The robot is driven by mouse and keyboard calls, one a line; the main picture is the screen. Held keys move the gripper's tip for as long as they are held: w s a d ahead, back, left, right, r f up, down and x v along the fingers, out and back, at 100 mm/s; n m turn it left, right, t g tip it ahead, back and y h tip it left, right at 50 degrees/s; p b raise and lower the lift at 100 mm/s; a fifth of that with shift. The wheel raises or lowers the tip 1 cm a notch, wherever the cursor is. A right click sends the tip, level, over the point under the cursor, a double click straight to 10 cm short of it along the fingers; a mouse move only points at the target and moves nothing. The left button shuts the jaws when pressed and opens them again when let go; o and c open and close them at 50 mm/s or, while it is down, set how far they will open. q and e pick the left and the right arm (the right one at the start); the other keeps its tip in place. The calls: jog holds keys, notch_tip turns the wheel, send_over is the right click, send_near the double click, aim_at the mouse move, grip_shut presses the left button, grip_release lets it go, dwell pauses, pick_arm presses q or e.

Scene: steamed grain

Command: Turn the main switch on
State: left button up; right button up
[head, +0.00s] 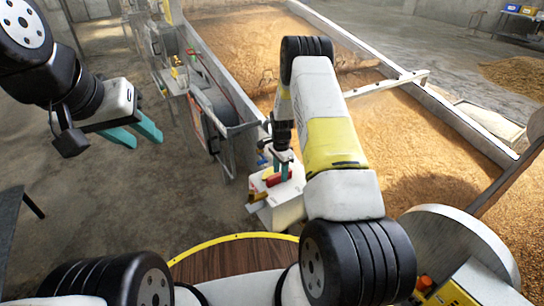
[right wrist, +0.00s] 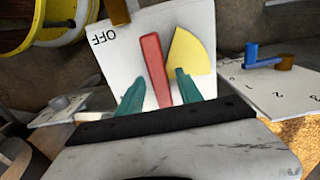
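The main switch is a red lever (right wrist: 155,70) on a white panel (right wrist: 117,55) marked OFF, with a yellow sector (right wrist: 188,52) beside the lever. In the head view the red lever (head: 272,180) shows small on a white box (head: 287,212). My right gripper (right wrist: 160,76) has its teal fingers apart, one on each side of the lever, with gaps visible; contact cannot be told. The right gripper also shows above the box in the head view (head: 279,172). My left gripper (head: 148,142) is open and empty in the air at the left, far from the switch.
A second panel with a blue handle (right wrist: 252,55) and numbers stands at the right in the wrist view. A long grain bed (head: 400,140) with metal walls lies beyond the box. A round wooden platform with a yellow rim (head: 235,237) is at the front.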

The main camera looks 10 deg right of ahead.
grip_shut()
dwell(1.2)
